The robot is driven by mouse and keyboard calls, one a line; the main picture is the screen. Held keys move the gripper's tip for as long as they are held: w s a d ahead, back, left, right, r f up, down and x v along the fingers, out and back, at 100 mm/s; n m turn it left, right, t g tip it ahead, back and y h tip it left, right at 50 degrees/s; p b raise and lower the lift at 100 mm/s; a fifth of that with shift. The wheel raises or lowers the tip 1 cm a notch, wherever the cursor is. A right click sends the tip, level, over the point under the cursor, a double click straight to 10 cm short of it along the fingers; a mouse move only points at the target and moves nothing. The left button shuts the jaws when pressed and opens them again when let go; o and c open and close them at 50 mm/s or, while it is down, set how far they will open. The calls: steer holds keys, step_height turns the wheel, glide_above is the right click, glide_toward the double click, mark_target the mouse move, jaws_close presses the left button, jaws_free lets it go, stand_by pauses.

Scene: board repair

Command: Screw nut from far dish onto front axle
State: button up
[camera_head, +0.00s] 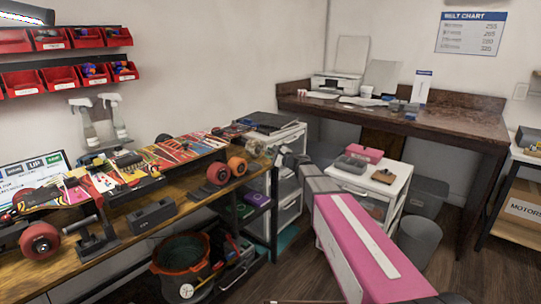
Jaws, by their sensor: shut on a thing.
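A patterned skateboard deck (170,152) lies along the wooden workbench, with wheels on it. Orange-red wheels (218,171) are at its right end, and a red wheel (40,240) is at the near left. My gripper (271,152) is just right of the board's right end, at the end of my pink and white arm. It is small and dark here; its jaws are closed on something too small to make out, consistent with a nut. I cannot pick out the far dish or the axle's threaded end clearly.
A grey block (152,215) stands on the bench's front edge. A bucket (181,268) is below. A white drawer unit (375,178) with a pink box (365,153) stands right of my gripper. Spray bottles (84,120) and red bins (50,38) are behind the bench.

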steer(key=shift+w+a, duration=0.1)
steer(key=shift+a, duration=0.05)
steer(key=shift+w+a, duration=0.25)
steer(key=shift+a, duration=0.05)
steer(key=shift+w+a, duration=0.1)
stand_by(1.0)
steer(key=shift+w+a, duration=0.3)
steer(key=shift+a, duration=0.05)
steer(key=shift+a, duration=0.1)
stand_by(0.9)
steer(key=shift+w+a, duration=0.35)
steer(key=shift+a, duration=0.05)
steer(key=shift+w+a, duration=0.2)
steer(key=shift+a, duration=0.05)
stand_by(1.9)
stand_by(0.3)
